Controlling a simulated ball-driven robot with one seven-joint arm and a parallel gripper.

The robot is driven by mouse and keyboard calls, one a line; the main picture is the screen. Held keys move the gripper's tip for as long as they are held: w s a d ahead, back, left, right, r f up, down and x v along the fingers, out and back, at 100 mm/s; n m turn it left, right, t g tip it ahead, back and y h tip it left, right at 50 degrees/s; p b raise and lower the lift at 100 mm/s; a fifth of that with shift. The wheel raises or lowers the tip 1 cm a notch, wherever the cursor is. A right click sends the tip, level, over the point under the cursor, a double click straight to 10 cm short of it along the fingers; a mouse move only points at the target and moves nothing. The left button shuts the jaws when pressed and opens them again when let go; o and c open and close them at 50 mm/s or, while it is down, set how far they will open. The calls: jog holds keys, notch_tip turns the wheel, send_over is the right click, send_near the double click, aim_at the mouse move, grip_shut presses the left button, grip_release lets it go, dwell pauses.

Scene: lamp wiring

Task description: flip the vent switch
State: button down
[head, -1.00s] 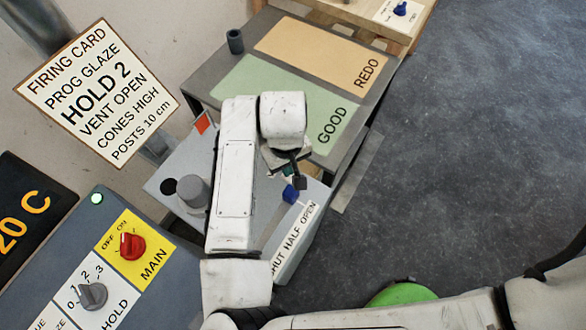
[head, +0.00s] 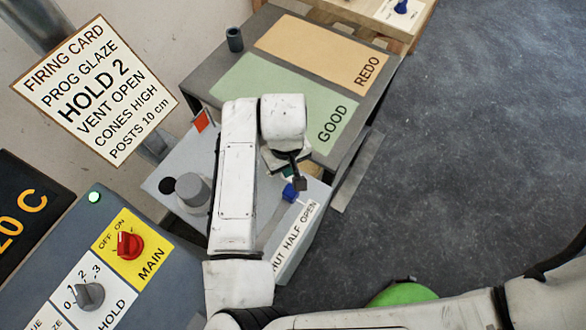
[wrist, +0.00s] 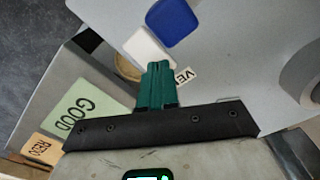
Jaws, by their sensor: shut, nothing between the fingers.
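The vent switch has a blue handle (head: 290,193) on the grey box, by the label strip (head: 296,236) reading "SHUT HALF OPEN", its first letters partly hidden. My gripper (head: 300,183) is just above and beside this handle in the head view. In the wrist view the green fingers of my gripper (wrist: 157,80) are together and empty. The blue handle (wrist: 172,22) lies beyond the fingertips, with a white piece beside it and a partly hidden "VE" label (wrist: 187,76). I see no clear contact. The switch's exact setting is hard to tell.
The grey box (head: 170,165) carries a round grey knob (head: 193,191). A control panel with a red MAIN knob (head: 130,244) and a HOLD knob (head: 90,295) stands at lower left. Behind is a table with GOOD (head: 240,82) and REDO (head: 310,50) mats. Floor at right is open.

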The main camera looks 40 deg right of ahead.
jog(key=shift+f, duration=0.1)
jog(key=shift+r+p, duration=3.3)
jog(key=shift+r, duration=0.2)
